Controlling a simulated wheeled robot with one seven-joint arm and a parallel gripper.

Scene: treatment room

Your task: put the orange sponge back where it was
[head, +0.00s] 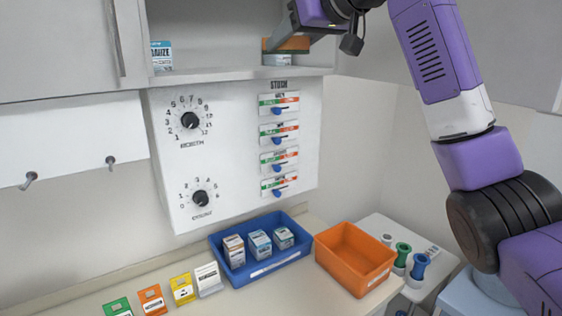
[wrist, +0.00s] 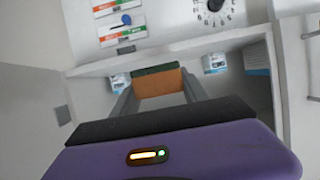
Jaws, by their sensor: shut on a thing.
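The orange sponge (wrist: 160,84), with a dark green layer along one side, sits between the two fingers of my gripper (wrist: 158,92) in the wrist view. The fingers are shut on it. In the head view, my gripper (head: 291,36) is at the opening of the upper cabinet shelf (head: 235,74), towards its right end. Part of the sponge (head: 295,44) shows there as an orange strip below the gripper. I cannot tell whether the sponge touches the shelf or anything on it.
A small white-and-blue container (head: 277,60) stands on the shelf just below the sponge. A blue-and-white box (head: 161,56) stands at the shelf's left end. Below are a dial panel (head: 240,130), a blue bin (head: 268,268) with several small boxes, and an empty orange bin (head: 352,281).

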